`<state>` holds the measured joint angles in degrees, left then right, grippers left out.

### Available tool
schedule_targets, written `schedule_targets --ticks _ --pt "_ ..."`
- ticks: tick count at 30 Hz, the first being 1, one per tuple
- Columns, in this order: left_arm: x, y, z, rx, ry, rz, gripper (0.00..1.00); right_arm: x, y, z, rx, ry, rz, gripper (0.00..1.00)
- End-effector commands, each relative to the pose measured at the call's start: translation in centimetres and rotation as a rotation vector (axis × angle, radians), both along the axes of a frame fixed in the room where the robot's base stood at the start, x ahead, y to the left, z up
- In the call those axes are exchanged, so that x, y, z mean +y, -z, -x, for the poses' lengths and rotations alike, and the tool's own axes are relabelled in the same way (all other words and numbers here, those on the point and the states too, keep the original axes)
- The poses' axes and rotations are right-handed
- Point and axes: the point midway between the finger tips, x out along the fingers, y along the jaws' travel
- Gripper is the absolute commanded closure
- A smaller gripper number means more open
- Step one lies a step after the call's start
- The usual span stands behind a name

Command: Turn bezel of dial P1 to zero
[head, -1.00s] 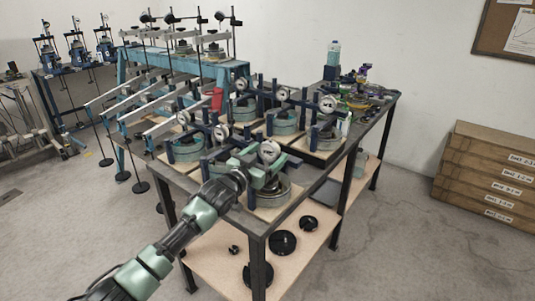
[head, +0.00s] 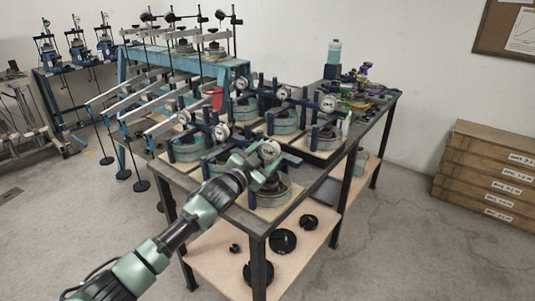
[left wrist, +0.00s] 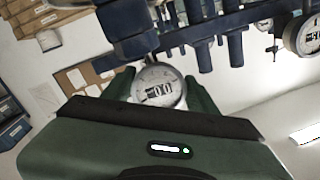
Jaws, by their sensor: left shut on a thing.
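A round white dial gauge (head: 269,150) sits on the near oedometer-like stand at the front right of the bench. It also shows in the left wrist view (left wrist: 158,86), with dark digits on its face. My left gripper (head: 262,167) comes in from the front. Its green fingers (left wrist: 160,92) stand on either side of the dial and are shut on its bezel. I cannot read a P1 label. My right gripper is in neither view.
Several similar stands with dials, such as one dial (head: 328,103), crowd the bench (head: 318,182) behind. Black weights (head: 283,242) lie on the lower shelf. A blue loading frame (head: 190,70) stands behind left. Open floor lies to the right.

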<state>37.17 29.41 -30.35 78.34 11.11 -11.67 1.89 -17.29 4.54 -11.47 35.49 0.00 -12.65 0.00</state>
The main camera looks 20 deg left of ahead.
Motion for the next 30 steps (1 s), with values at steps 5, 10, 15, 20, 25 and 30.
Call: schedule_targets --ticks 5,10,15,20,25,30 --pt "0.0 0.0 0.0 0.001 0.000 0.003 0.23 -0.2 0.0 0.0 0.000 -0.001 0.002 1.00" --pt "0.0 0.0 0.0 0.001 0.000 0.004 0.20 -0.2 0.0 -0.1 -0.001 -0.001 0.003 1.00" --pt "0.0 0.1 0.1 0.001 0.000 0.005 0.20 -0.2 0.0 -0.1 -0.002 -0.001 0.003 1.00" --pt "0.4 0.3 1.4 0.003 -0.001 0.004 0.20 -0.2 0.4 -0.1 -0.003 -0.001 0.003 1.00" --pt "1.0 0.3 4.1 0.002 0.000 0.003 0.20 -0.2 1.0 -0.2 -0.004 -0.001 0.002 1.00" --pt "1.6 0.3 6.5 0.002 0.000 0.004 0.20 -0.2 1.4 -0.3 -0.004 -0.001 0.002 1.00"
